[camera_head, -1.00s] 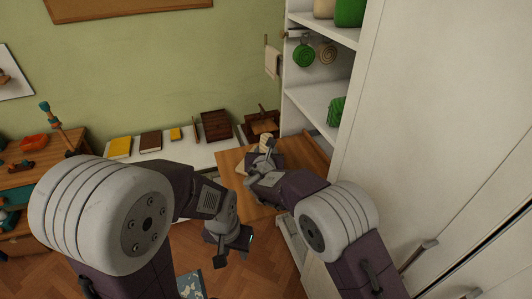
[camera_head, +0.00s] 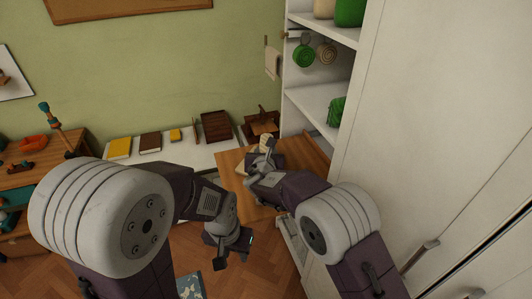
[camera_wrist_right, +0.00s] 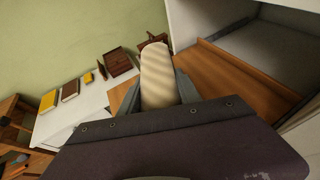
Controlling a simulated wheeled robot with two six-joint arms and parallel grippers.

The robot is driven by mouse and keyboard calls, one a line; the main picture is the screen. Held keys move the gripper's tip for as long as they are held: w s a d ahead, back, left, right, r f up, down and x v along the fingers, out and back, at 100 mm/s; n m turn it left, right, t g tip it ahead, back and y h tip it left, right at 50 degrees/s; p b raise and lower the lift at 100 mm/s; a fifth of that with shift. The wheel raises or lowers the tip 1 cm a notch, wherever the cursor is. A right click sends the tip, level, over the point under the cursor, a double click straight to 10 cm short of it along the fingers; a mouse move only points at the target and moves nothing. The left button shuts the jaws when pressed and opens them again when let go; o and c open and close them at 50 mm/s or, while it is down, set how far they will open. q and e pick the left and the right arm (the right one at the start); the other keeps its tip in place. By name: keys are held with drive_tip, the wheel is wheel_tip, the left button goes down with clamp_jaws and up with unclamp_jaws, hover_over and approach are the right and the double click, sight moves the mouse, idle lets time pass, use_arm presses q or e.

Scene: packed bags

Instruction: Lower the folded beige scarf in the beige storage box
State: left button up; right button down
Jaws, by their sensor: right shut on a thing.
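The folded beige scarf (camera_wrist_right: 157,75) is a pale striped roll standing up between the fingers of my right gripper (camera_wrist_right: 160,100) in the right wrist view. In the head view the scarf (camera_head: 265,139) shows only as a small pale patch beyond my right gripper (camera_head: 261,153), above the wooden surface. The right gripper is shut on the scarf. My left gripper (camera_head: 232,250) hangs low over the floor, its fingers apart and empty, away from the scarf. I cannot make out a beige storage box in either view.
A brown wooden surface (camera_head: 234,163) lies beneath the right gripper, beside the white cabinet (camera_head: 430,120). A low white shelf (camera_head: 185,157) along the green wall holds books, a dark tray (camera_head: 215,126) and a brown box (camera_head: 262,124). Cabinet shelves rise at the right.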

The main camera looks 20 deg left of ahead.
drive_tip(key=shift+f+b, duration=2.85)
drive_tip(key=shift+b, duration=0.1)
drive_tip(key=c, duration=0.8)
unclamp_jaws()
drive_tip(key=shift+o, duration=0.2)
drive_tip(key=shift+r+p, duration=3.25)
drive_tip(key=shift+r, duration=0.8)
drive_tip(key=shift+f, duration=0.15)
